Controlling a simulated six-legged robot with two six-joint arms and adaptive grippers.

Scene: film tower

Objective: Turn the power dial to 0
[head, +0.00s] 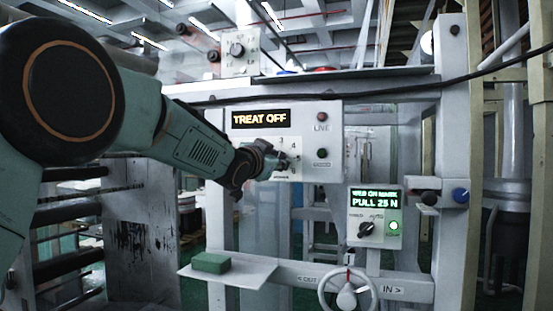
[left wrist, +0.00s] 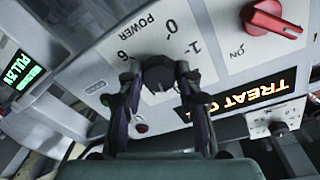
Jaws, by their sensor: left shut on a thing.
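The power dial (left wrist: 158,74) is a dark knob on a pale panel (head: 310,108), with POWER, 0, 1 and 6 printed around it in the left wrist view. My left gripper (head: 283,160) reaches the panel below the lit TREAT OFF display (head: 261,118). In the left wrist view its two dark fingers (left wrist: 155,78) are on either side of the dial, shut on it. The dial's pointer is hidden, so I cannot tell its setting. In the head view the gripper covers most of the dial. My right gripper is not in view.
A red knob (left wrist: 270,22) marked ON sits near the dial. A red LIVE lamp (head: 322,117) is on the panel's right. A smaller PULL 25 N box (head: 376,216), a handwheel (head: 347,290) and a green block (head: 211,262) on a shelf are lower down.

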